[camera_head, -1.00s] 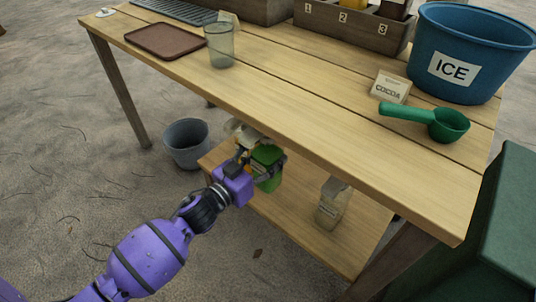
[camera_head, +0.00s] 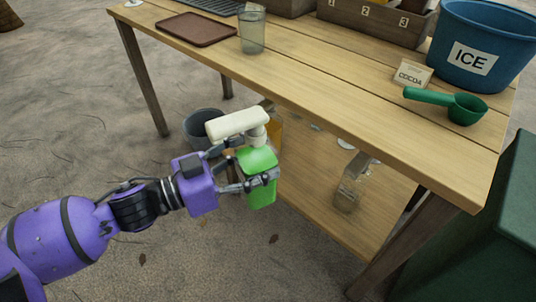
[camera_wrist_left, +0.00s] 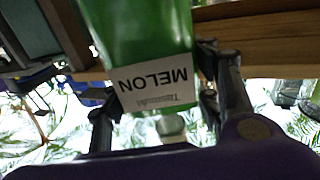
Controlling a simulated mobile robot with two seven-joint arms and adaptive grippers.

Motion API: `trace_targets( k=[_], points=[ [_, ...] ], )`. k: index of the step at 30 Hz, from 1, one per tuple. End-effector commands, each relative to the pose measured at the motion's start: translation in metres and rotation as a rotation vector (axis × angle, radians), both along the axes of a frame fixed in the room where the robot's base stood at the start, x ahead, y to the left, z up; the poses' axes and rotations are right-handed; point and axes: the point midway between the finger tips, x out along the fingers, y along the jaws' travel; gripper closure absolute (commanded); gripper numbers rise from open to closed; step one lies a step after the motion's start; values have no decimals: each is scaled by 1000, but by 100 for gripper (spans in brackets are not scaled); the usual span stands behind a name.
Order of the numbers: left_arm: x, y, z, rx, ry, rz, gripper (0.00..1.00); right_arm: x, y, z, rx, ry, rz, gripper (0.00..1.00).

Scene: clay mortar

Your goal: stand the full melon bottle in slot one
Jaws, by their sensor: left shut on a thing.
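My left gripper (camera_head: 258,166) is shut on the green melon bottle (camera_head: 259,193), which has a cream pump top (camera_head: 238,124). The bottle is close to upright, in the air in front of the table's near long edge and beside the lower shelf. In the left wrist view the bottle (camera_wrist_left: 140,30) sits between the fingers, its MELON label (camera_wrist_left: 155,82) upside down in the picture. The slot box (camera_head: 385,21), with labels 1, 2 and 3, stands at the back of the table top, cut off by the picture's upper edge. My right gripper is not in view.
On the table (camera_head: 330,85) are a clear cup (camera_head: 252,32), brown tray (camera_head: 198,29), COCOA card (camera_head: 412,75), green scoop (camera_head: 462,107) and blue ICE bucket (camera_head: 480,40). A clear bottle (camera_head: 350,187) stands on the lower shelf (camera_head: 320,200). A grey bucket (camera_head: 203,125) stands behind my gripper.

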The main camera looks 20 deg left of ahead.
Motion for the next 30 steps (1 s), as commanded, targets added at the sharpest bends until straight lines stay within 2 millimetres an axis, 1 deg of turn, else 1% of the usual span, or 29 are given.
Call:
trace_targets(
  k=[1, 3, 6, 15, 16, 21, 30],
  points=[
    [-18, -2, 15, 7, 1, -48, 99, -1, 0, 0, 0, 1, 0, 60],
    [-38, -4, 32, 4, 3, -97, 99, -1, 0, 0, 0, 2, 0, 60],
    [-58, -7, 51, 1, 2, -149, 99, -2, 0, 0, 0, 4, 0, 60],
    [-98, -11, 88, -1, 3, -253, 99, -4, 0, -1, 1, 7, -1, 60],
    [-101, -11, 90, -3, 1, -260, 99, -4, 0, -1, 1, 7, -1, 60],
    [-100, -11, 94, -13, -19, -263, 99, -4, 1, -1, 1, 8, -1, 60],
    [-100, -11, 93, -10, -18, -263, 99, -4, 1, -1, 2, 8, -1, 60]
  ],
)
